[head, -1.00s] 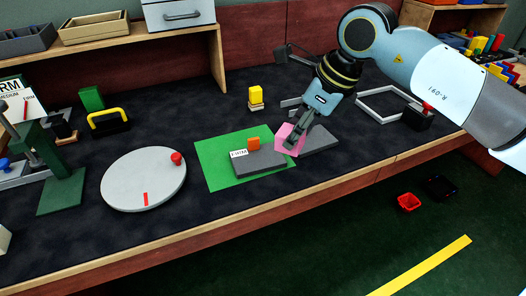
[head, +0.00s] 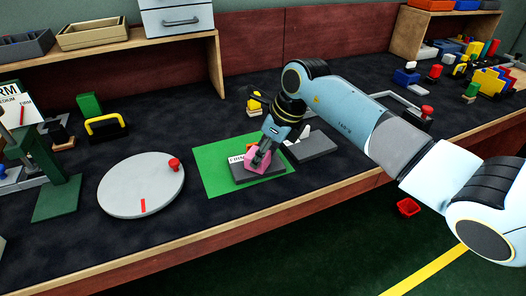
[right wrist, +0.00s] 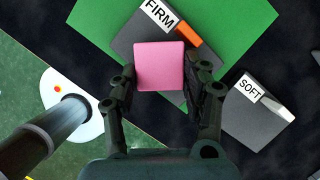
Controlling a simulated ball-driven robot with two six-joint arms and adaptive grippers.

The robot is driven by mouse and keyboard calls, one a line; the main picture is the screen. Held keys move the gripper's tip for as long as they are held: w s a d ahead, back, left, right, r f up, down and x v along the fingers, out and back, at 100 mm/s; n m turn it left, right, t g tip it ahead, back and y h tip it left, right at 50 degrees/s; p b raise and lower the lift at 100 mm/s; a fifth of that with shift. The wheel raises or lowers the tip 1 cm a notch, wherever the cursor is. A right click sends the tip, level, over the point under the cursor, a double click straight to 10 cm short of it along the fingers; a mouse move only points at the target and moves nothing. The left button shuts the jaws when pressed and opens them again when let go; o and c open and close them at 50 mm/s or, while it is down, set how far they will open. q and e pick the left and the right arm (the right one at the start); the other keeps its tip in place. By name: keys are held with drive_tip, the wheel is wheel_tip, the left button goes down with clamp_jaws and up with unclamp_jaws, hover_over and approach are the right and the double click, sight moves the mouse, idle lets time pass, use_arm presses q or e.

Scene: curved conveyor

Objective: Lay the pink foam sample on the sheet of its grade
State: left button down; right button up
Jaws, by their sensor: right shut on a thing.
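The pink foam sample (head: 256,164) is a small block held in my right gripper (head: 264,154), whose fingers close on its two sides in the right wrist view (right wrist: 160,66). It is over the dark grey FIRM sheet (head: 272,172), which lies on a green mat (head: 213,178); I cannot tell whether it touches the sheet. In the right wrist view an orange block (right wrist: 188,40) lies beside the FIRM label (right wrist: 157,14). A second grey sheet (head: 313,148), labelled SOFT (right wrist: 250,88), lies just to the right with a pale piece on it. My left gripper is not in view.
A round grey turntable (head: 128,190) with a red knob stands left of the mat. A yellow block (head: 254,102) stands behind it. A green press (head: 55,190) and a FIRM/MEDIUM card (head: 18,102) are at far left. The table's wooden front edge (head: 210,236) is close by.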

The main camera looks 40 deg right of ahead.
drive_tip(key=o, duration=0.4)
drive_tip(key=shift+f, duration=0.15)
drive_tip(key=shift+c, duration=0.2)
drive_tip(key=o, duration=0.5)
drive_tip(key=shift+c, duration=0.2)
drive_tip(key=shift+r, duration=0.3)
drive_tip(key=v, duration=1.1)
drive_tip(key=shift+s+r+p, duration=0.2)
drive_tip(key=shift+r+p, duration=0.15)
drive_tip(key=shift+d, duration=0.1)
